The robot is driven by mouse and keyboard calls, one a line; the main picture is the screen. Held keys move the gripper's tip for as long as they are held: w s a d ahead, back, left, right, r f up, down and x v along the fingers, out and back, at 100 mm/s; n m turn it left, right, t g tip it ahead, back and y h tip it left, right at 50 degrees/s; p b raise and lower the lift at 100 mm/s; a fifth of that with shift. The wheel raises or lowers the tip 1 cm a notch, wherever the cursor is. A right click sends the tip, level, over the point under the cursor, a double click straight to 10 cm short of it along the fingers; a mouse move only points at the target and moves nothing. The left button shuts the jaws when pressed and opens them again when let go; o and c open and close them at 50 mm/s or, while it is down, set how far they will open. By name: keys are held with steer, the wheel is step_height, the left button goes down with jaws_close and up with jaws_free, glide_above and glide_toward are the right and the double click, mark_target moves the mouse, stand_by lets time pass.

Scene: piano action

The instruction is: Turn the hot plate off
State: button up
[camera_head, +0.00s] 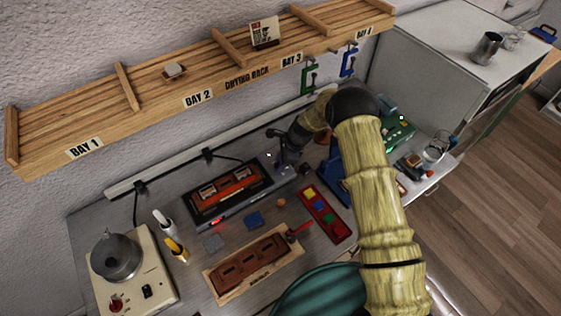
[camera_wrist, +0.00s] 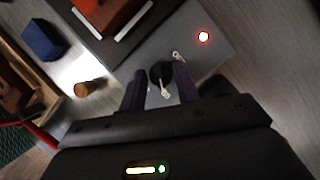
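The hot plate (camera_head: 192,222) is a dark, flat unit on the bench with an orange-red block (camera_head: 231,185) on it. In the wrist view its grey end (camera_wrist: 130,62) carries a lit red lamp (camera_wrist: 203,37) and a black knob (camera_wrist: 160,72) with pale marks. My gripper (camera_head: 285,163) is over the right end of the unit. In the wrist view my gripper (camera_wrist: 158,85) has its two dark fingers apart, with the knob between them. The right finger looks very close to the knob; I cannot tell whether it touches.
A cream unit (camera_head: 160,285) with a metal pot (camera_head: 116,258) and red knob stands at left. A blue block (camera_head: 254,219), a brown-red mould (camera_head: 252,262) and a red tray (camera_head: 325,212) lie in front. A wooden drying rack (camera_head: 150,110) hangs on the wall above.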

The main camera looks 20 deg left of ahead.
steer(key=c, duration=0.5)
